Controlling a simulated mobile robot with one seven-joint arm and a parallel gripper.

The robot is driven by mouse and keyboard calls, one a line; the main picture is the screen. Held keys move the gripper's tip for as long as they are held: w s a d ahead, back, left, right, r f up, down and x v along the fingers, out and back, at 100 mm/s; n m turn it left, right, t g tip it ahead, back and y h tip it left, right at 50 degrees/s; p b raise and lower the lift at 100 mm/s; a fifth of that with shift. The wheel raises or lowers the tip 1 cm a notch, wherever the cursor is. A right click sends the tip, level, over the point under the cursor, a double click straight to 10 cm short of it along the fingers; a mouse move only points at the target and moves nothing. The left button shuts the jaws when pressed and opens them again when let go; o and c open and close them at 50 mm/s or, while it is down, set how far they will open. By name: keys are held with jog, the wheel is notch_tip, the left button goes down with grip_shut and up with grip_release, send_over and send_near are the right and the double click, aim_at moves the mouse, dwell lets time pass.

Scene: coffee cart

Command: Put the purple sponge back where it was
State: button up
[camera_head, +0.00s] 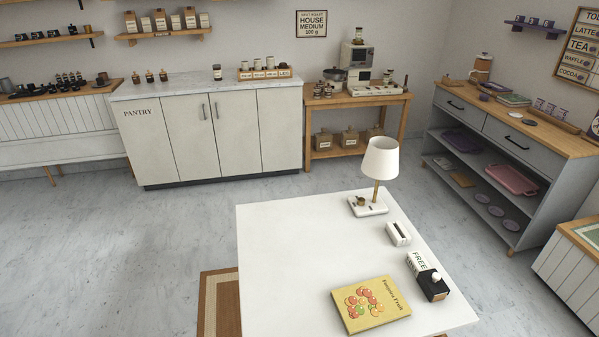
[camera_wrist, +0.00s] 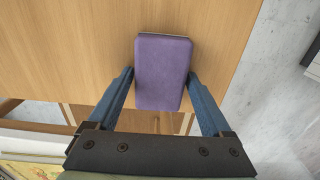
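The purple sponge (camera_wrist: 163,70) shows in the middle of the wrist view, a rounded block with a thin pale edge at its far end. My gripper (camera_wrist: 161,72) has its two blue fingers on either side of the sponge, with the fingertips against its long sides. The gripper looks shut on it. A light wooden surface (camera_wrist: 70,45) lies behind the sponge; whether the sponge touches it, I cannot tell. My gripper does not show in the head view, and I cannot make out the sponge there.
In the head view, a white table (camera_head: 290,250) bears a lamp (camera_head: 381,160), a yellow book (camera_head: 370,304) and a black-and-white carton (camera_head: 428,278). A grey shelf unit (camera_head: 505,140) with a wooden top stands right, a pantry cabinet (camera_head: 215,130) at the back. Open floor (camera_head: 130,240) lies left.

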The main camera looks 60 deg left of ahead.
jog(key=shift+o, duration=0.9)
jog(key=shift+r, duration=0.1)
